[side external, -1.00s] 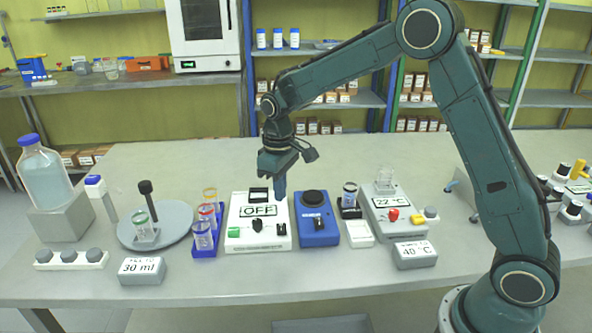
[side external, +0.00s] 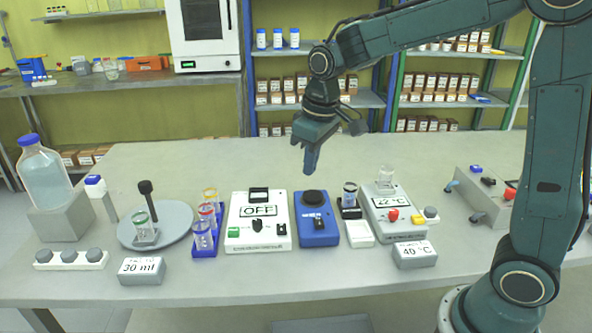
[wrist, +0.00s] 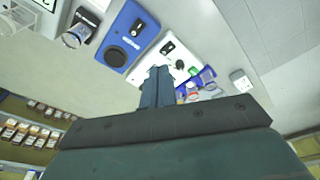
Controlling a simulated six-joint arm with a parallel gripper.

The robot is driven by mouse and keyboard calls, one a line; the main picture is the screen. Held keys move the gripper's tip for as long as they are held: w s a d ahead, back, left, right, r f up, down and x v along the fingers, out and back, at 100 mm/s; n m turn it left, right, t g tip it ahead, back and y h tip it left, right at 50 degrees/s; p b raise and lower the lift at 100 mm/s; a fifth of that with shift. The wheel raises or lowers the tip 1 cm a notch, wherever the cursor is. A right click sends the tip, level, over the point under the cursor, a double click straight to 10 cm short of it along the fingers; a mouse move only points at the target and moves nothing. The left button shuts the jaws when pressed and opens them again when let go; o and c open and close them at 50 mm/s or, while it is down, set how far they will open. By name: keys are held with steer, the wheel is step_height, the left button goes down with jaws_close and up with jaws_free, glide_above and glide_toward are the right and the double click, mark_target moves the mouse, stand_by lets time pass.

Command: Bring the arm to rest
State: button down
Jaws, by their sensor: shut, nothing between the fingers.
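My gripper (side external: 311,160) hangs in the air above and behind the blue device (side external: 317,225), its fingers together and empty. In the wrist view the closed fingers (wrist: 157,84) point toward the white device, and nothing is between them. The white device (side external: 258,222) shows "OFF" on its display and stands left of the blue device. In the wrist view the blue device (wrist: 127,38) lies to the left of the fingers.
A blue rack (side external: 205,238) with several glasses and a grey round plate (side external: 173,222) stand left. A hotplate (side external: 394,208) reading 22 °C stands right of a small glass in a black holder (side external: 349,207). The back of the table is clear.

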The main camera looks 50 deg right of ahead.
steer(key=s+r+m+t, duration=0.1)
steer(key=s+r+t, duration=0.1)
steer(key=s, duration=0.9)
steer(key=s+r+m+t, duration=0.1)
steer(key=s+r, duration=0.1)
steer(key=s, duration=0.9)
steer(key=shift+d+r+t, duration=0.2)
steer(key=shift+d+t, duration=0.1)
steer(key=shift+t, duration=0.1)
